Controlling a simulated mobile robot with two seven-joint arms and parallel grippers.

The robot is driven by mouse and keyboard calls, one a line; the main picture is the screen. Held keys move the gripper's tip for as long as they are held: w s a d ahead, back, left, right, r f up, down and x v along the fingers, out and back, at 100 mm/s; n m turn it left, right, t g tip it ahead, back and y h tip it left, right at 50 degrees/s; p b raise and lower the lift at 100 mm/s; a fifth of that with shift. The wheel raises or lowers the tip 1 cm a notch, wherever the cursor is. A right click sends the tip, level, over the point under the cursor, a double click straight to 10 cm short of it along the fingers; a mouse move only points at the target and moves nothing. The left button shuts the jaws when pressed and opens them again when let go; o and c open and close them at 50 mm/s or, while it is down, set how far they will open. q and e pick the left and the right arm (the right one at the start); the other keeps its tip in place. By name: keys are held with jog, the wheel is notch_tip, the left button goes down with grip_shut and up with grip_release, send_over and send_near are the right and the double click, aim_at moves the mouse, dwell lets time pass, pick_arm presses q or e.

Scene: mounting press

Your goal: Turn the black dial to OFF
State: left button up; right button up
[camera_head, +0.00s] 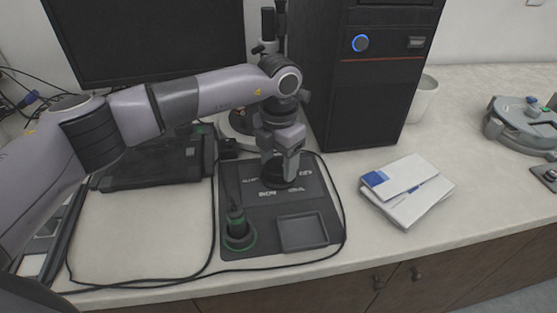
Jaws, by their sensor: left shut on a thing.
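My left gripper (281,165) reaches down from above onto the dark panel (262,218) on the bench. It is shut on the black dial (272,183), which shows only partly beneath the fingers. White lettering is printed on the panel in front of the dial, too small to read for certain. I cannot tell which mark the dial points to. My right gripper is not in view.
A black tool with a green ring (238,236) stands at the panel's front left, beside a shallow square recess (302,232). Cables run around the panel. White boxes (408,190) lie to the right. A black computer tower (366,85) stands behind.

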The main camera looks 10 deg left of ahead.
aim_at(279, 166)
pick_arm(q)
jog(key=shift+r, duration=0.15)
jog(key=o, duration=1.1)
jog(key=shift+c, duration=0.2)
jog(key=shift+r+b, duration=0.4)
jog(key=shift+r, duration=3.15)
